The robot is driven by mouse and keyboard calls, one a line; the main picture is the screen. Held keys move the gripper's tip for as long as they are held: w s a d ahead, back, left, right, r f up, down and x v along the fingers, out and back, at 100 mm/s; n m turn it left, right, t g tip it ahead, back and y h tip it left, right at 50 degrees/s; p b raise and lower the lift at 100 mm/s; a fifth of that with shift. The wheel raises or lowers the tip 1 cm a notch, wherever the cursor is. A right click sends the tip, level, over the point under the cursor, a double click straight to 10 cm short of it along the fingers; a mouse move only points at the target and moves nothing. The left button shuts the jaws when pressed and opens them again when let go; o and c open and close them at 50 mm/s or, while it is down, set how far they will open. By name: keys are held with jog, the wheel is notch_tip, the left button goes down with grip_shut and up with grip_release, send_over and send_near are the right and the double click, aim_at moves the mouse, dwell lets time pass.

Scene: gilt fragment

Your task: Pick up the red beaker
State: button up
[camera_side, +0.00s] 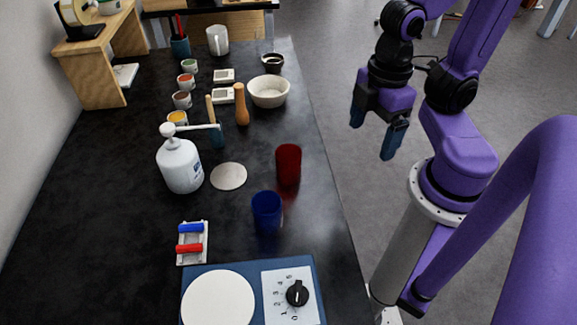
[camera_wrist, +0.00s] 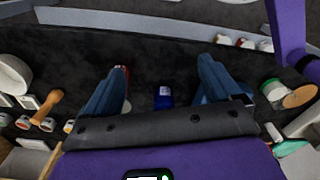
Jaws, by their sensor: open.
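The red beaker (camera_side: 288,165) stands upright on the black bench (camera_side: 90,200), near its right edge in the side view. A blue beaker (camera_side: 267,212) stands just in front of it, a little to the left. My gripper (camera_side: 372,133) is open and empty, raised beyond the bench's right edge and apart from the red beaker. In the wrist view, a sliver of red (camera_wrist: 126,71) shows beside the left finger, which hides much of it. A blue item (camera_wrist: 163,97) shows between the fingers.
A white pump bottle (camera_side: 180,165) and pale disc (camera_side: 228,176) are left of the red beaker. A hotplate (camera_side: 250,262) lies in front. A bowl (camera_side: 268,92), wooden pestle (camera_side: 241,105) and small cups (camera_side: 182,100) stand behind. Right of the bench is open floor.

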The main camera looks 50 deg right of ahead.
notch_tip(320, 180, up, 5)
jog(key=w+f+n+t+h, duration=0.35)
jog(key=w+n+h, duration=0.25)
jog(key=n, duration=0.3)
jog(key=w+a+r+n+t, duration=0.3)
jog(key=w+a+n+t, duration=0.25)
jog(key=n+t, duration=0.4)
send_near(283, 156)
jog(key=shift+w+d+r+n+g, duration=0.1)
jog(key=shift+w+r+n+g, duration=0.05)
jog(key=shift+r, duration=0.25)
jog(key=shift+w+d+r+n+g, duration=0.1)
jog(key=shift+w+r+g, duration=0.05)
jog(key=shift+r, duration=0.25)
jog(key=shift+f, duration=0.6)
jog(key=shift+w+d+f, duration=0.1)
jog(key=shift+w+f, duration=0.05)
jog(key=shift+y, duration=0.3)
jog(key=shift+x, duration=3.6)
jog(key=c, duration=1.1)
